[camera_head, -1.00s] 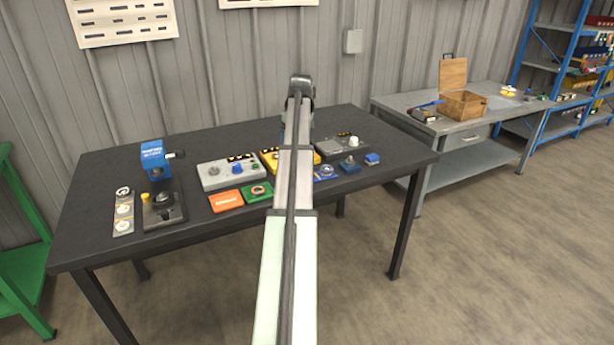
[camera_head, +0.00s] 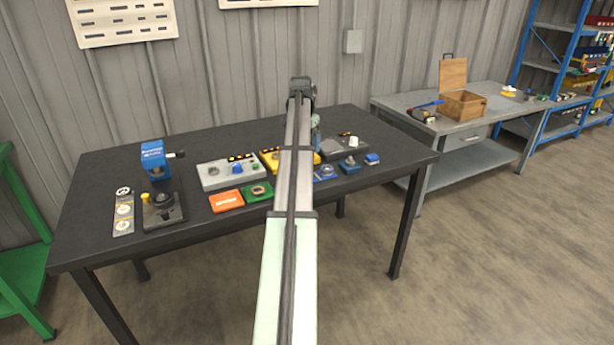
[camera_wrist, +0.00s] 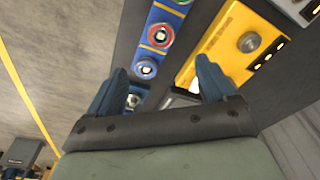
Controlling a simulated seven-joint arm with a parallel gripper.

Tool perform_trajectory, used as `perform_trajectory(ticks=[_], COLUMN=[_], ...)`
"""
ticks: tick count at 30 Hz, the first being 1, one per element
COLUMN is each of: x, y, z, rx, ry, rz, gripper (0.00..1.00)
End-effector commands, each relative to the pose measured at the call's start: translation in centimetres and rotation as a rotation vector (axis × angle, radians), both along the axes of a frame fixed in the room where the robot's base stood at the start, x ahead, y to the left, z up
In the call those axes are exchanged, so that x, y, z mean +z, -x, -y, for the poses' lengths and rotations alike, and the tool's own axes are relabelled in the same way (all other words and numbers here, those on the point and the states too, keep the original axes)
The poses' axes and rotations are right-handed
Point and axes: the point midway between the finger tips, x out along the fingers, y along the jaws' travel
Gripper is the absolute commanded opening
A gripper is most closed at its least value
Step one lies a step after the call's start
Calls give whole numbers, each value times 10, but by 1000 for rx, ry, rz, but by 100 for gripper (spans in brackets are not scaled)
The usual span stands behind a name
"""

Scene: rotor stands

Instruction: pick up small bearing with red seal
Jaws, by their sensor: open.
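A small round bearing with a red ring (camera_wrist: 161,36) sits in a blue tray (camera_wrist: 166,16) in the wrist view, at the upper middle. A bearing with a blue-and-white look (camera_wrist: 147,68) sits beside it, past a yellow divider line. A further metal round part (camera_wrist: 133,100) is nearer the left finger. My gripper (camera_wrist: 160,86) is open, its two dark blue fingers spread, with nothing visibly held between them. The red-ringed bearing lies beyond the fingertips in the picture. In the head view my arm hides most of the gripper, and the red ring cannot be made out.
A yellow stand (camera_wrist: 215,62) with a metal stud is close to the right finger. In the head view, a grey stand (camera_head: 227,173), an orange box (camera_head: 226,201), a green tray (camera_head: 249,198) and a blue press (camera_head: 154,158) occupy the dark table (camera_head: 90,240).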

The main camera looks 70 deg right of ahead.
Motion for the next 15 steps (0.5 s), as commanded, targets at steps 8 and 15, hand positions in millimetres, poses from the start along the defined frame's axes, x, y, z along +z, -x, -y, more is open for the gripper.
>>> perform_trajectory(ticks=[8,15], x=[-48,-66], y=[1,1], z=[5,8], rx=[2,3], ry=[-1,0], rz=[0,1], gripper=[84,84])
